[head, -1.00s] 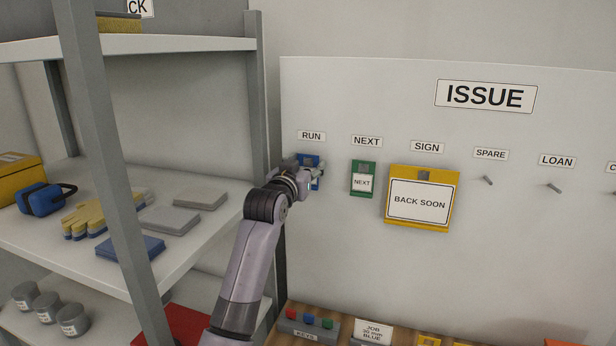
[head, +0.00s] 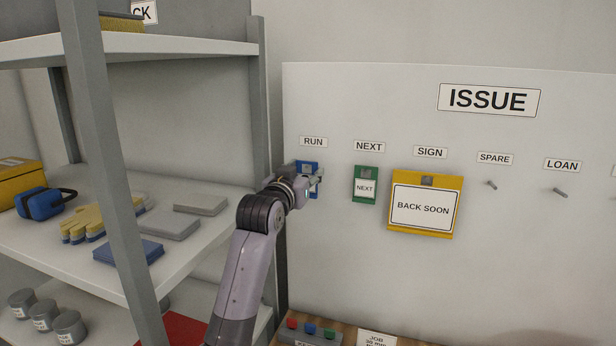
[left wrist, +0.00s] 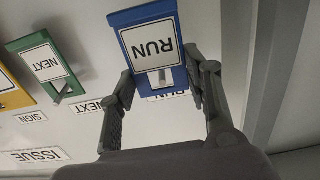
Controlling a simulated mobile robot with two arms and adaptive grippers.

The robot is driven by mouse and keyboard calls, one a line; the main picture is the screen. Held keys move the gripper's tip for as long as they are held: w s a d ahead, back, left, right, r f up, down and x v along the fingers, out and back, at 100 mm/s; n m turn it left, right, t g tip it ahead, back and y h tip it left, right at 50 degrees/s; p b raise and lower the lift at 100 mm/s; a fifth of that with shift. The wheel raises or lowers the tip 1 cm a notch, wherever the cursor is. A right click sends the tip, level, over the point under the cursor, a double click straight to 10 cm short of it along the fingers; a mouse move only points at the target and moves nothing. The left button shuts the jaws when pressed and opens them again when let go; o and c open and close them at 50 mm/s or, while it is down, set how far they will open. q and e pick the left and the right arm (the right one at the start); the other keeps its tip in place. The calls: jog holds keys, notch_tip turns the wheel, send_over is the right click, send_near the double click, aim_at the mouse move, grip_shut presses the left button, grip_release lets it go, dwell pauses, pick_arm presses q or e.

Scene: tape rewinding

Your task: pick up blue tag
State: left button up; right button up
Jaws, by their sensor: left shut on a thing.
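The blue tag (head: 307,166) hangs on the white board under the RUN label, partly hidden by my left gripper (head: 313,181) in the head view. In the left wrist view the blue tag (left wrist: 122,42) appears upside down, with a white RUN card on its face and a peg at its slot. My left gripper (left wrist: 161,82) is shut on it, with one finger at each side edge. I cannot tell whether the tag is clear of the peg. My right gripper is not in view.
A green NEXT tag (head: 365,185) and a yellow BACK SOON sign (head: 424,205) hang to the right. Empty pegs follow under SPARE and LOAN. A grey shelf post (head: 262,100) stands close on the left. A key tray (head: 310,332) sits below.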

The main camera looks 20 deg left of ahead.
pick_arm(q)
jog(key=s+b, duration=0.4)
jog(key=s, duration=1.1)
jog(key=shift+s+a, duration=0.25)
jog(key=shift+a, duration=0.05)
